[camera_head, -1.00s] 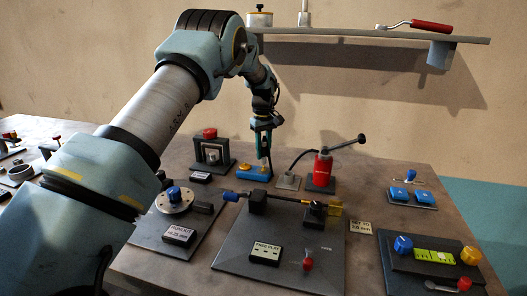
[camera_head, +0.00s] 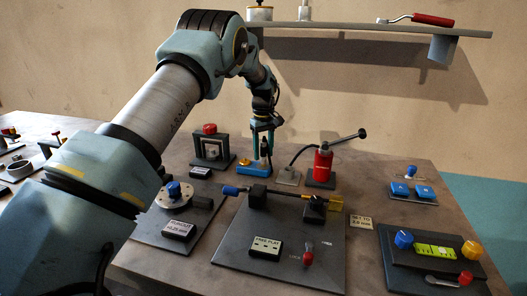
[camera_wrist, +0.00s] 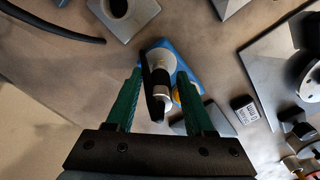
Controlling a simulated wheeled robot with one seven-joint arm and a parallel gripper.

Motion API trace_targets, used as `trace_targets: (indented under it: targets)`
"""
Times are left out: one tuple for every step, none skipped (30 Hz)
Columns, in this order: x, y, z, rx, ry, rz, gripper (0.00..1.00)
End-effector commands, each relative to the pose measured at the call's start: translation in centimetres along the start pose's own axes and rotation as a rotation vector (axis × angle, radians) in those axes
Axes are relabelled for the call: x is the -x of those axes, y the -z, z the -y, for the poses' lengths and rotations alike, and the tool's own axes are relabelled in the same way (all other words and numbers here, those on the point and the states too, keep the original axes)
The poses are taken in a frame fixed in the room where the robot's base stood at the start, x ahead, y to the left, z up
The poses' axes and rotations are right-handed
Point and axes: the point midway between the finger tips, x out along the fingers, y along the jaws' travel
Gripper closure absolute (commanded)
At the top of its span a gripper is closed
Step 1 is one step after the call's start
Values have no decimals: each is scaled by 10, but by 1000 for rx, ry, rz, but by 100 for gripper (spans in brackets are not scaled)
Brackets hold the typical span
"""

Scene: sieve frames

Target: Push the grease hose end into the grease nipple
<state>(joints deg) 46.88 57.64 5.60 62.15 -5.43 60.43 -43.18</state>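My gripper (camera_head: 263,155) points down over a blue base (camera_head: 250,171) with a yellow knob, left of the red grease pump. It is open. In the wrist view a black and silver fitting (camera_wrist: 161,85) stands on the blue base (camera_wrist: 186,64), between my green fingers (camera_wrist: 160,75), with gaps on both sides. It looks like the hose end, but I cannot be sure. A black hose (camera_head: 299,153) arcs from the red grease pump (camera_head: 323,165) down toward a small grey plate (camera_head: 289,177). That plate carries a dark round socket (camera_wrist: 117,8). I cannot clearly make out the nipple.
A clamp frame with a red knob (camera_head: 209,129) stands just left of my gripper. A large dark plate (camera_head: 225,250) with a shaft on blocks lies in front. A shelf (camera_head: 370,31) with a red-handled tool hangs above.

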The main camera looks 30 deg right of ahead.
Motion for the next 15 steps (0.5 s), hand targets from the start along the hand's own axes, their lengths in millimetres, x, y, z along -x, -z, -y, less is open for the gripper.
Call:
trace_targets:
  targets:
    - [0, 0, 0, 0, 0, 0, 40]
    - [0, 0, 0, 0, 0, 0, 37]
    - [0, 0, 0, 0, 0, 0, 36]
    - [0, 0, 0, 0, 0, 0, 36]
    - [0, 0, 0, 0, 0, 0, 36]
    - [0, 0, 0, 0, 0, 0, 36]
    - [0, 0, 0, 0, 0, 0, 36]
    - [0, 0, 0, 0, 0, 0, 36]
    - [0, 0, 0, 0, 0, 0, 36]
    - [0, 0, 0, 0, 0, 0, 36]
    - [1, 0, 0, 0, -1, -1, 36]
    - [3, 0, 0, 0, -1, -1, 36]
    - [6, 0, -1, 0, -2, -2, 36]
    - [9, 1, -1, 0, -2, -2, 36]
    - [14, 1, -1, 0, -3, -3, 36]
